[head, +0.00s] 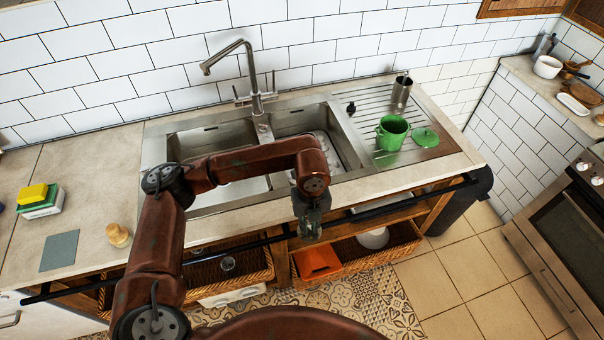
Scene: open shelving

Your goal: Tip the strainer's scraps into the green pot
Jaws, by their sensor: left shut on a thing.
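The green pot (391,140) stands open and upright on the ribbed drainboard, right of the sink. Its green lid (427,137) lies beside it on the right. My left gripper (311,230) points down in front of the counter's front edge, lower and left of the pot. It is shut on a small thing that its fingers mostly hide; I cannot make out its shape. I cannot clearly pick out the strainer or any scraps. My right gripper is not in view.
A double steel sink (215,133) with a tall tap (252,75) lies behind my left arm. A steel cup (402,92) and a small black object (351,108) are on the drainboard. A dark rail (372,213) runs along the counter front, above baskets (402,243).

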